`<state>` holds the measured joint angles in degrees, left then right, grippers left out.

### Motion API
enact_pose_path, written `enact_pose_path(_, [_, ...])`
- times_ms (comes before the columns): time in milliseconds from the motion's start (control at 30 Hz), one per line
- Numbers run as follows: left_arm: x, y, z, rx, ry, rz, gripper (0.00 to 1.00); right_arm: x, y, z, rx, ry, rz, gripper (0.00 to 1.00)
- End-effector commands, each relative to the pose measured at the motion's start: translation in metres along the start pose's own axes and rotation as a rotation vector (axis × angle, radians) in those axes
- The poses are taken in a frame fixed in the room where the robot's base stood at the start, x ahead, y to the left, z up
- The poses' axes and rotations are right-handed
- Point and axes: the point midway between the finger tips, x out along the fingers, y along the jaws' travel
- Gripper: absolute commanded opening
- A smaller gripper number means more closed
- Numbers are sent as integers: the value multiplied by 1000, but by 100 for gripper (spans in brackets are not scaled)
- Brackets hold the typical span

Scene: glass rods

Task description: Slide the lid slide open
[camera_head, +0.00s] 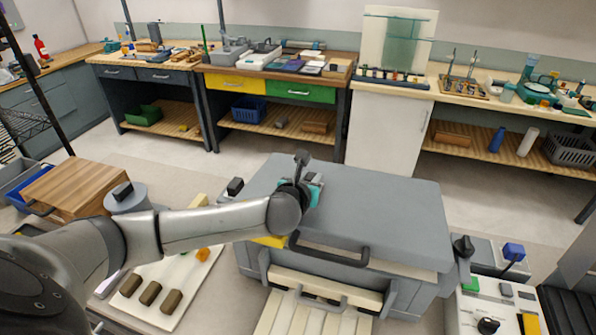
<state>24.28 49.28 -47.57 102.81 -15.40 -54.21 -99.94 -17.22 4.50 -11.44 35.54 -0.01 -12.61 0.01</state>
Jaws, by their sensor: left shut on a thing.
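A large grey chest (350,262) stands in the middle with a flat grey lid (385,210) on top and a dark bar handle (328,250) along its front. My left arm reaches in from the left to the lid's left part. My left gripper (304,184) is there, shut on what seems to be the lid slide, beside a small teal piece (315,190). The wrist hides most of the jaws and what they hold. A dark upright knob or lever shows just behind the wrist. My right gripper is not in view.
A wooden box (75,187) stands at the left, and a pale board (165,280) with dark blocks lies below my arm. Workbenches line the back wall; open floor lies between.

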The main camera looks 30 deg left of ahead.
Motion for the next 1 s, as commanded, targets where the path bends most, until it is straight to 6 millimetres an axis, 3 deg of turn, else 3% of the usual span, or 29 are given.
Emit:
enact_pose_path(367, [0,-7,0,1,0,-3,0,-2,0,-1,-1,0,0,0])
enact_pose_path(400, [0,-6,0,1,0,-3,30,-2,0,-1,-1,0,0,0])
enact_pose_path(633, [0,-6,0,1,0,-2,56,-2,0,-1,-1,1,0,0])
enact_pose_path(1000, [-4,-6,0,2,-1,-1,57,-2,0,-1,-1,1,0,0])
